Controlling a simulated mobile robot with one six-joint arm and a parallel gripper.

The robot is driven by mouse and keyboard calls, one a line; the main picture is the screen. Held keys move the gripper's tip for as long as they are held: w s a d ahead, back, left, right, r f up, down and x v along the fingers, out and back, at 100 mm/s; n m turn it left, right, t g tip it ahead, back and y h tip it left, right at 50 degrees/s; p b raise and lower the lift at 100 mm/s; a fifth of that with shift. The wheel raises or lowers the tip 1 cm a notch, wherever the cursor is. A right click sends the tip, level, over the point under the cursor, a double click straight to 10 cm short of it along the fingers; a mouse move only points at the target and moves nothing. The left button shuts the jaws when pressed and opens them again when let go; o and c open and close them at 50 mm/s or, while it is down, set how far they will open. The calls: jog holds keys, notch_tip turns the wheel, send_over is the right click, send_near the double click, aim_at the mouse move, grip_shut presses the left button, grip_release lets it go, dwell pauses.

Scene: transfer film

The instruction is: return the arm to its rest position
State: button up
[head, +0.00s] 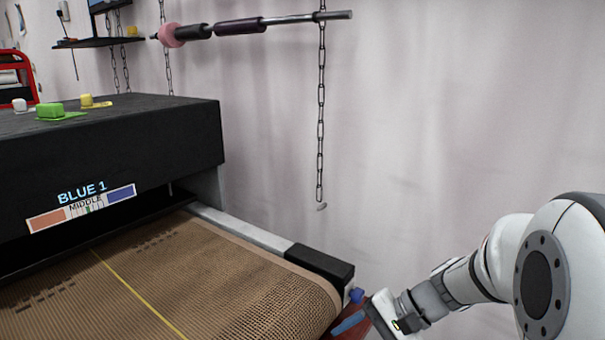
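My white and grey arm (508,262) reaches in from the right edge, its wrist low in the head view. My gripper (362,324) is at the bottom edge, just right of the conveyor's near corner. A blue part and a dark red part show at its end; whether these are fingers or something behind them is unclear. The picture edge cuts it off, so I cannot tell if it is open or shut, or if it holds anything.
A brown mesh conveyor belt (205,282) with a yellow line runs under a black housing (110,140) labelled "BLUE 1". A black end block (320,262) and small blue knob (356,295) are close to my gripper. A chain (320,120) hangs by the wall.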

jog(key=s+d+r+n+t+h+p, duration=0.2)
jog(key=s+d+r+n+h+p, duration=0.3)
jog(key=s+r+n+h+p, duration=0.2)
notch_tip(320, 180, up, 4)
jog(key=s+h, duration=0.1)
jog(key=h, duration=0.1)
jog(key=shift+s+h, duration=0.15)
jog(key=shift+h, duration=0.15)
jog(key=shift+f, duration=0.1)
jog(key=shift+c, duration=0.6)
